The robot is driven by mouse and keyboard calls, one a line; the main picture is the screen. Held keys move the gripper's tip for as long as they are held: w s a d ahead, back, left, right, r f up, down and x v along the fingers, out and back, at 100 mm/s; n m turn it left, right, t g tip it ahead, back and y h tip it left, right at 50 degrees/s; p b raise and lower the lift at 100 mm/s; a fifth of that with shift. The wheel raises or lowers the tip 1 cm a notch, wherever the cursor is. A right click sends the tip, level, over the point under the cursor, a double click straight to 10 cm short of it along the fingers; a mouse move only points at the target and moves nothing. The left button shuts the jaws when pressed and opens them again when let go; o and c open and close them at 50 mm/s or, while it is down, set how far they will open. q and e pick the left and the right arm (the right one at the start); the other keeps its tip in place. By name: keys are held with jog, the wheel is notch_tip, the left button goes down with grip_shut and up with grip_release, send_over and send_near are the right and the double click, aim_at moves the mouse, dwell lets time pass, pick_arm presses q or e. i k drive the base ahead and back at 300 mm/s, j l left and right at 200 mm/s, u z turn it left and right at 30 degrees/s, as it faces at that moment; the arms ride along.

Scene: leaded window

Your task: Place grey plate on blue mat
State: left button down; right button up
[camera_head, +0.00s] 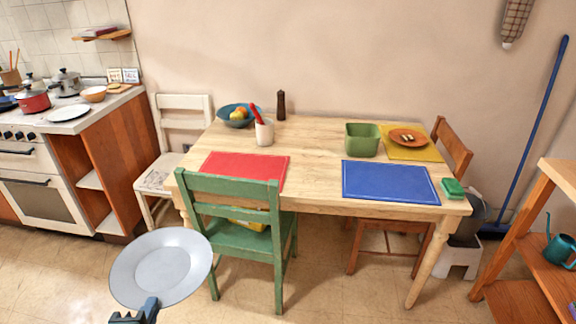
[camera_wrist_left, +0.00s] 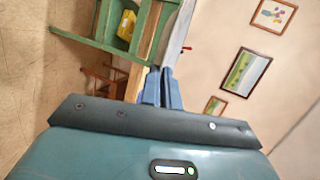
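The grey plate (camera_head: 160,268) is in the air at the lower left of the head view, left of the green chair and in front of the table. My left gripper (camera_head: 149,304) is shut on the plate's near rim. In the left wrist view the gripper's blue fingers (camera_wrist_left: 160,88) pinch the plate (camera_wrist_left: 177,38), which shows nearly edge-on. The blue mat (camera_head: 390,182) lies flat and bare at the table's front right, well to the right of the plate. My right gripper is not in view.
The wooden table (camera_head: 315,155) also bears a red mat (camera_head: 245,169), a green bin (camera_head: 362,140), a yellow mat with an orange plate (camera_head: 409,137), a cup (camera_head: 264,132) and a green sponge (camera_head: 453,189). A green chair (camera_head: 240,235) stands at the front left.

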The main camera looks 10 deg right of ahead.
aim_at(388, 179)
jog(key=l+z, duration=0.1)
jog(key=l, duration=0.2)
jog(key=i+l+z, duration=0.15)
jog(key=l, duration=0.15)
jog(key=i+l+z, duration=0.1)
jog(key=l, duration=0.2)
jog(key=i+l, duration=0.15)
jog(key=l, duration=0.15)
jog(key=i+l, duration=0.35)
jog(key=l, duration=0.25)
jog(key=i+l, duration=0.2)
jog(key=i, duration=0.15)
jog(key=i+l, duration=0.25)
jog(key=i, duration=0.15)
jog(key=k+z, duration=0.05)
